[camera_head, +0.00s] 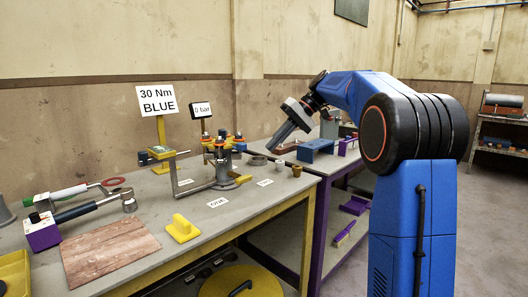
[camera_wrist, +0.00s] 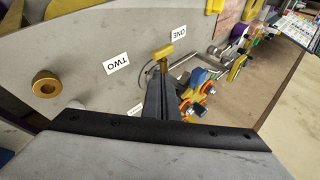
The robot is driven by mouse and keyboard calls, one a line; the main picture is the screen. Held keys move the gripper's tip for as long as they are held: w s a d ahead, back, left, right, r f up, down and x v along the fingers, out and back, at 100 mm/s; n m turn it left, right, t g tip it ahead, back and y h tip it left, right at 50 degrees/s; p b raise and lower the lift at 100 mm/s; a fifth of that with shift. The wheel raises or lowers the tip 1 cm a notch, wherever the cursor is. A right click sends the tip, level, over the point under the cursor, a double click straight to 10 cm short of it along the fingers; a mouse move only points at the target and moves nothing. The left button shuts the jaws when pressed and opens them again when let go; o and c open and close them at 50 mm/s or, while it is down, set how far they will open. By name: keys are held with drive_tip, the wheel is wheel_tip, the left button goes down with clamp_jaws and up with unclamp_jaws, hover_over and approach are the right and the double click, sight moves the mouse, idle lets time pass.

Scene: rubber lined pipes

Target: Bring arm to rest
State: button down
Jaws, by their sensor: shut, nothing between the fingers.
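My blue arm (camera_head: 365,95) is bent over at the right of the head view, reaching left above the bench. My gripper (camera_head: 275,145) points down and to the left over the right end of the near bench, clear of its top as far as I can tell. In the wrist view the gripper's grey fingers (camera_wrist: 161,72) are closed together with nothing between them.
A pipe fixture with coloured knobs (camera_head: 222,150) stands on the bench (camera_head: 130,200) left of my gripper. A brass bushing (camera_head: 297,171) and blue block (camera_head: 316,150) lie nearby. A torque wrench (camera_head: 90,207) and wooden board (camera_head: 108,252) are at left. Floor at right is clear.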

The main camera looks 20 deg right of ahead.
drive_tip(key=s+a+f+m+h, duration=0.1)
drive_tip(key=s+f+h, duration=0.15)
drive_tip(key=s, duration=0.45)
drive_tip(key=s+a+f+t+h, duration=0.1)
drive_tip(key=s+a+f, duration=0.15)
drive_tip(key=s, duration=0.45)
drive_tip(key=s+a+f+m+h, duration=0.1)
drive_tip(key=s+f, duration=0.2)
drive_tip(key=s, duration=0.4)
drive_tip(key=s+d+f+t+h, duration=0.2)
drive_tip(key=s+f+h, duration=0.2)
drive_tip(key=s+f, duration=1.3)
drive_tip(key=s, duration=0.3)
drive_tip(key=shift+s+d+f+n+t, duration=0.25)
drive_tip(key=shift+s+n+t, duration=0.05)
drive_tip(key=shift+s+t, duration=0.1)
